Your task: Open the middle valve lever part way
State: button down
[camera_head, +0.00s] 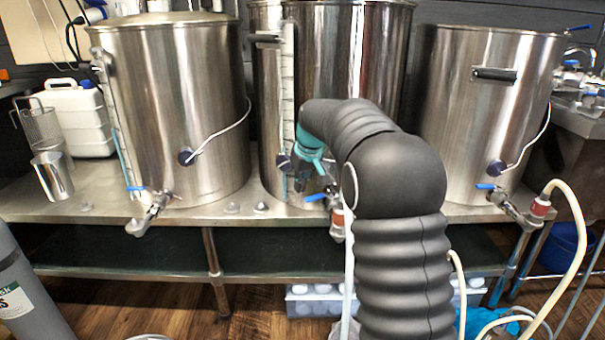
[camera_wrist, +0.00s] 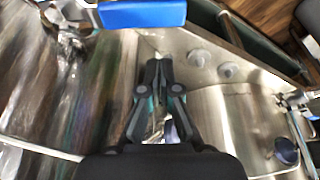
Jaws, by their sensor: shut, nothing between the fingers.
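The middle valve's blue lever (camera_head: 315,197) shows low on the front of the middle kettle (camera_head: 340,60), partly hidden by my arm. In the wrist view the blue lever (camera_wrist: 142,13) lies across the top edge, just beyond my fingertips, with part of its metal valve (camera_wrist: 72,18) to its left. My gripper (camera_wrist: 157,62) is shut and empty, its fingers together below the lever in that picture. A gap shows between fingertips and lever there. In the head view my gripper (camera_head: 305,183) is in front of the middle kettle, close above the lever.
The left kettle (camera_head: 185,100) and right kettle (camera_head: 480,100) have their own blue-lever valves (camera_head: 150,195) (camera_head: 495,190). A pale hose (camera_head: 570,225) runs from the right valve. The metal bench (camera_head: 90,200) has a white jug (camera_head: 80,115) and metal cup (camera_head: 53,175) at left.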

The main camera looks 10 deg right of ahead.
aim_at(311, 198)
jog(key=shift+s+d+r, duration=0.1)
jog(key=shift+s+d, duration=0.1)
jog(key=shift+s, duration=0.45)
jog(key=shift+s+d+r, duration=0.1)
jog(key=shift+s+d, duration=0.15)
jog(key=shift+s, duration=0.35)
jog(key=shift+s+d, duration=0.2)
jog(key=shift+s, duration=0.45)
jog(key=shift+s+d+n+y, duration=0.25)
jog(key=shift+s+n, duration=0.55)
jog(key=shift+n, duration=0.4)
jog(key=shift+s+d+n+b, duration=0.1)
jog(key=shift+s+n+b, duration=0.2)
jog(key=shift+s, duration=0.25)
jog(key=shift+r, duration=0.1)
